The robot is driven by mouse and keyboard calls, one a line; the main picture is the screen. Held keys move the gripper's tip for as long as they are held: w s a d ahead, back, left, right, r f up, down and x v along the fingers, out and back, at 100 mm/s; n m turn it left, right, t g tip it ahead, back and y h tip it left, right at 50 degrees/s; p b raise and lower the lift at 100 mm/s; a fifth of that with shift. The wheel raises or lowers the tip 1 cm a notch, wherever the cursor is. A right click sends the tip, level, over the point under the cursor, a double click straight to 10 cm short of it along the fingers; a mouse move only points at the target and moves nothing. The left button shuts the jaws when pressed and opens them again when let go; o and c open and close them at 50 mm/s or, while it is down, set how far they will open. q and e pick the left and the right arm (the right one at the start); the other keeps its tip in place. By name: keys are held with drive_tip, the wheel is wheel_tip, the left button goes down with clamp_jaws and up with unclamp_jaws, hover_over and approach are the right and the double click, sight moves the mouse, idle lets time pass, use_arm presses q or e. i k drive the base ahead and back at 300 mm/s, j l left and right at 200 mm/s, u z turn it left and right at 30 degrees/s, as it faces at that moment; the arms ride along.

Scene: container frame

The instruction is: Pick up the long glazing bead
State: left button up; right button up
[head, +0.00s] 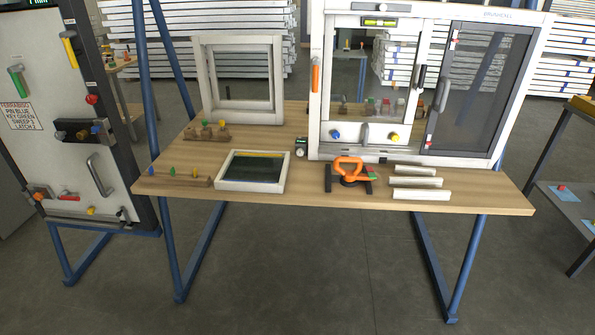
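Three pale strips that look like glazing beads lie roughly parallel near the right front of the wooden table. The front bead (421,195) looks the longest and lies close to the table's front edge. The middle bead (416,182) and the back bead (415,170) look shorter. They lie apart from each other, with bare wood between them. Neither of my grippers shows in the head view.
An orange-handled tool (350,168) on a dark stand is left of the beads. A large white window frame (314,100) stands behind them. A shallow framed tray (222,185) is further left. The wooden table (490,196) is clear right of the beads.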

sight(398, 193)
drive_tip(key=i+l, duration=0.1)
drive_tip(key=l, duration=0.25)
drive_tip(key=i+l, duration=0.1)
drive_tip(key=l, duration=0.25)
drive_tip(key=i+l, duration=0.1)
drive_tip(key=l, duration=0.2)
drive_tip(key=i+l, duration=0.1)
drive_tip(key=l, duration=0.25)
